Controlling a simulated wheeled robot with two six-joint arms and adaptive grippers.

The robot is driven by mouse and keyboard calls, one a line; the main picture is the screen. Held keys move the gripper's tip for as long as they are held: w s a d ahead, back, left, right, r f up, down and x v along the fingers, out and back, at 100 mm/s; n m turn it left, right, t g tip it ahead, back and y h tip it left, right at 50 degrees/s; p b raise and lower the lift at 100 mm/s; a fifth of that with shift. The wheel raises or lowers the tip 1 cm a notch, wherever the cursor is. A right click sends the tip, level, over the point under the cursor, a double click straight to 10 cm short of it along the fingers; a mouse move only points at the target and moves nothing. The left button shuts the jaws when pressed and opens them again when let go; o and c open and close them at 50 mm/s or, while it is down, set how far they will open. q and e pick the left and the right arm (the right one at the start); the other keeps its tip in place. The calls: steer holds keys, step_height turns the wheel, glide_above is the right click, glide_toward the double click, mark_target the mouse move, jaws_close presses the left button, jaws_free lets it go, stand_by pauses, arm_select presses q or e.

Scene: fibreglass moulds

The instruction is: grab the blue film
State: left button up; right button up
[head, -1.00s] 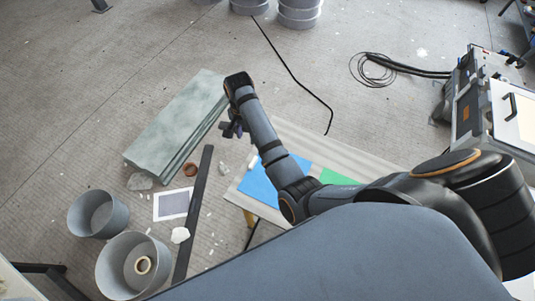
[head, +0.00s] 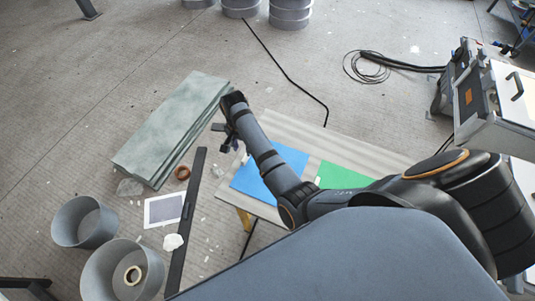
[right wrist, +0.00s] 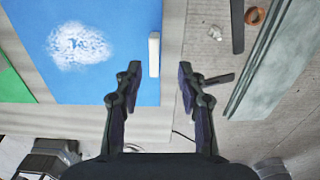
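The blue film (head: 290,158) is a flat blue sheet on a pale table, partly hidden by my right arm in the head view. In the right wrist view the blue film (right wrist: 130,40) fills the upper left, with a white speckled patch on it. My left gripper is not in view.
A green sheet (head: 343,175) lies beside the film on the table (head: 290,128). Pale green slabs (head: 175,125) lie on the floor to the left, near grey buckets (head: 84,222) and a dark bar (head: 189,215). A machine (head: 480,95) stands at right. Floor behind is mostly open.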

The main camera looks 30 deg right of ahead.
mark_target(246, 156)
steer(key=f, duration=0.4)
steer(key=d+f, duration=0.1)
steer(key=f, duration=0.1)
steer(key=shift+s+f, duration=0.2)
steer(key=shift+a, duration=0.1)
jaws_close()
